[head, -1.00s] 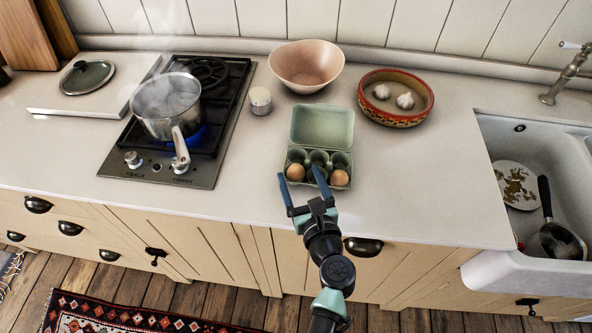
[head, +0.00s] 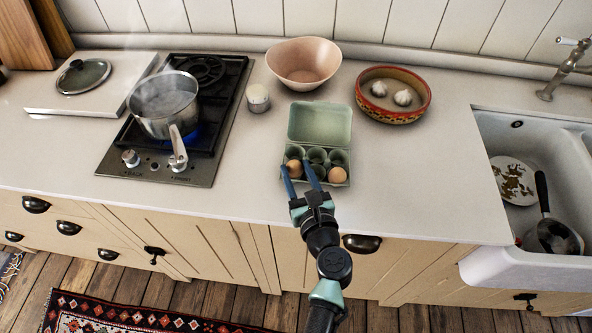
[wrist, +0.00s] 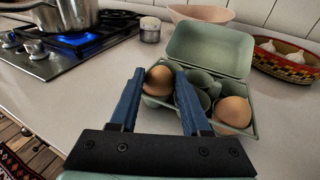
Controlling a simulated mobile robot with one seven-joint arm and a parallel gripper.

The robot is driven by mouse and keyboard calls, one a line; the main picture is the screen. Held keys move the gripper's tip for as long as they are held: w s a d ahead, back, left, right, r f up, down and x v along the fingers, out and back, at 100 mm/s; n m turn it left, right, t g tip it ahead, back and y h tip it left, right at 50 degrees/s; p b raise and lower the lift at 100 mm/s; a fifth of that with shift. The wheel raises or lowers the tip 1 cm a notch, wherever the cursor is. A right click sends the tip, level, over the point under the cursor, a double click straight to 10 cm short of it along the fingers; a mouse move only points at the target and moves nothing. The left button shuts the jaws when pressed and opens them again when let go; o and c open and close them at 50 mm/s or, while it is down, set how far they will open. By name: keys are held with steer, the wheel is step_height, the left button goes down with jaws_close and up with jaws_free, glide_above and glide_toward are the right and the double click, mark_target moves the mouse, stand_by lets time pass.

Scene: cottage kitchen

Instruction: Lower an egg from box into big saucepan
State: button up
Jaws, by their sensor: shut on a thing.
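The green egg box (head: 321,125) stands open on the counter, its lid tipped back. A brown egg (head: 294,167) sits in its front left cup and another egg (head: 338,174) in its front right cup; other cups look empty. My gripper (head: 299,170) is at the front left of the box, its blue fingers shut on the left egg, which also shows between them in the wrist view (wrist: 158,80). The egg is still at its cup. The big saucepan (head: 163,107) steams on the hob at the left, over a blue flame, its handle pointing to the front.
A pink bowl (head: 303,64) and a small white-topped jar (head: 257,98) stand behind the box. A patterned bowl (head: 392,112) with garlic is at the right. A glass lid (head: 83,77) lies on a white board. Counter between hob and box is clear.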

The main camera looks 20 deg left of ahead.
mark_target(295, 176)
step_height(295, 176, up, 10)
steer(key=p, duration=0.4)
steer(key=a+r+p, duration=0.5)
steer(key=a+p, duration=0.3)
steer(key=a, duration=0.3)
steer(key=w+a+b, duration=0.3)
steer(key=a+b, duration=0.5)
steer(key=a, duration=1.9)
steer(key=shift+a+f, duration=0.25)
steer(key=shift+a, duration=0.05)
steer(key=shift+w, duration=0.1)
steer(key=shift+w+a+b, duration=0.1)
steer(key=shift+b, duration=0.4)
steer(key=shift+w+a+f+b, duration=0.1)
steer(key=shift+w+b, duration=0.1)
steer(key=shift+b, duration=0.25)
steer(key=shift+w+a, duration=0.1)
